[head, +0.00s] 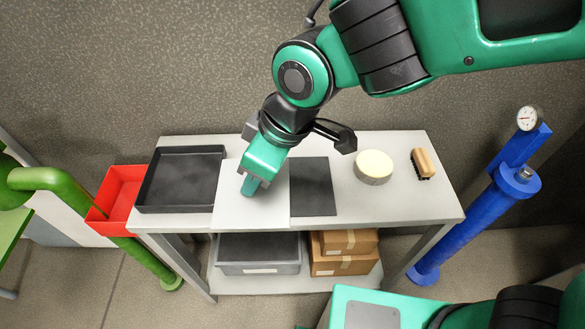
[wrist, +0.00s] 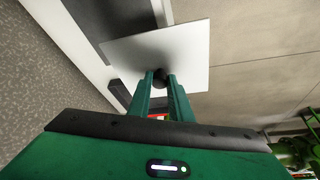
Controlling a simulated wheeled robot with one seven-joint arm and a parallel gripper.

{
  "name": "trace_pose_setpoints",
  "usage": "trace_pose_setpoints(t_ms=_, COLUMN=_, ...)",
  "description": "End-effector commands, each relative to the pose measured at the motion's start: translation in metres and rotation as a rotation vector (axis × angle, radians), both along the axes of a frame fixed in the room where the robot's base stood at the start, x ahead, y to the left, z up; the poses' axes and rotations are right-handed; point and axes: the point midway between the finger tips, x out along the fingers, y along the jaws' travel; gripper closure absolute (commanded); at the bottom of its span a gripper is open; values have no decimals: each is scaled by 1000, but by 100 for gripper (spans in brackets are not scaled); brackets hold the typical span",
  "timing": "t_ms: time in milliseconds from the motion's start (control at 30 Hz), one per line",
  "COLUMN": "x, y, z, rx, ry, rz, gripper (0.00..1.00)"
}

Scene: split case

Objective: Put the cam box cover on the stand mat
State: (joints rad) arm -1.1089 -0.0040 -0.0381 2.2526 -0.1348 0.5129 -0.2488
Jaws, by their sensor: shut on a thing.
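The cam box cover is a flat, pale square plate (head: 235,208) with a dark knob, seen in the wrist view (wrist: 185,48). My gripper (head: 251,187) is shut on the knob, which shows between the two fingers (wrist: 160,80) in the wrist view. In the head view the cover appears between the black tray and a flat dark mat, likely the stand mat (head: 314,187). The cover's right edge borders or overlaps the mat's left side. The cover hides part of the table, and its height above it is hard to tell.
The black tray (head: 150,195) lies on the left of the grey table (head: 420,205), with a red bin (head: 118,190) beyond its left end. A round cream block (head: 374,165) and a brush (head: 424,161) stand on the right. The table's front right is clear.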

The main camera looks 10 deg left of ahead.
Motion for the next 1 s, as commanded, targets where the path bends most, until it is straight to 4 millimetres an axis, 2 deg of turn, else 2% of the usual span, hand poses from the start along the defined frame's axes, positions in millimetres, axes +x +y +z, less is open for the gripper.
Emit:
trace_pose_setpoints(t_ms=167, x=17, y=-7, z=-14, rx=-1, ry=0, rz=2, gripper=100)
trace_pose_setpoints(t_ms=600, x=94, y=-35, z=-63, rx=-1, ry=-1, rz=2, gripper=100)
trace_pose_setpoints(t_ms=833, x=108, y=-40, z=-73, rx=1, ry=-2, rz=5, gripper=100)
trace_pose_setpoints(t_ms=1000, x=106, y=-40, z=-96, rx=-3, ry=0, rz=5, gripper=100)
